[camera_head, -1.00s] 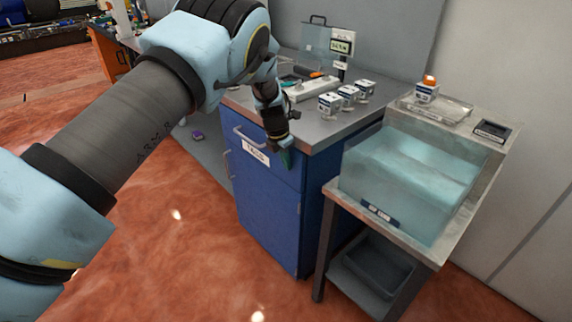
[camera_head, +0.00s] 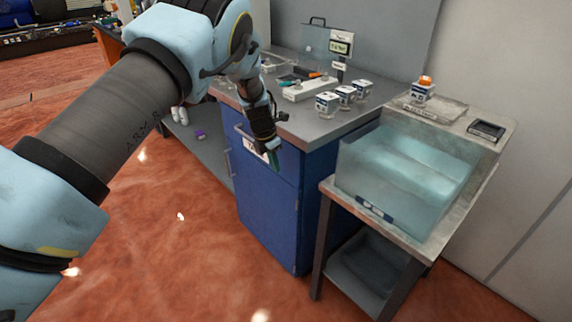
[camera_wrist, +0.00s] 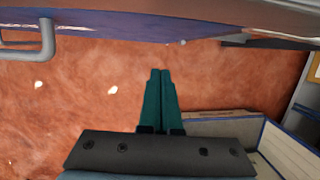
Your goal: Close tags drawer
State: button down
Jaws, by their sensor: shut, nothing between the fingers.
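The tags drawer (camera_head: 286,167) is the top front of the blue cabinet, with a bar handle and a white label. Its front looks flush or nearly flush with the door below; I cannot tell whether a small gap is there. My gripper (camera_head: 276,160) is in front of the drawer's right half, pointing down and covering part of the label. In the wrist view my gripper's teal fingers (camera_wrist: 160,75) are together and empty. There a grey handle (camera_wrist: 45,40) shows at upper left on a blue front. I cannot tell whether the fingers touch the drawer.
The counter (camera_head: 318,128) above bears several small white boxes and a sign stand. A steel stand with a translucent bluish tub (camera_head: 400,185) is close on the right. A blue-edged, pale box-like shape (camera_wrist: 285,150) is at lower right in the wrist view. Floor in front is clear.

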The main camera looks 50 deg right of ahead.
jog(key=b+v, duration=0.2)
jog(key=v, duration=0.7)
jog(key=shift+r, duration=0.45)
jog(key=w+a+r+m, duration=0.2)
jog(key=w+a, duration=0.2)
jog(key=a, duration=0.6)
jog(key=w+a+r+m+t+y, duration=0.1)
jog(key=w+a+r+m, duration=0.1)
jog(key=w+a, duration=0.5)
jog(key=w+a+r+m, duration=0.2)
jog(key=a, duration=1)
jog(key=s+a+m, duration=0.3)
jog(key=a+m, duration=0.1)
jog(key=a, duration=0.5)
jog(key=s+a+r+m+y, duration=0.1)
jog(key=s+a+m, duration=0.2)
jog(key=a, duration=0.7)
jog(key=s+a+r+m+t, duration=0.1)
jog(key=s+a+m, duration=0.3)
jog(key=a, duration=0.5)
jog(key=shift+s+a+r+m+y, duration=0.2)
jog(key=shift+s+r+m+y, duration=0.1)
jog(key=shift+s, duration=0.35)
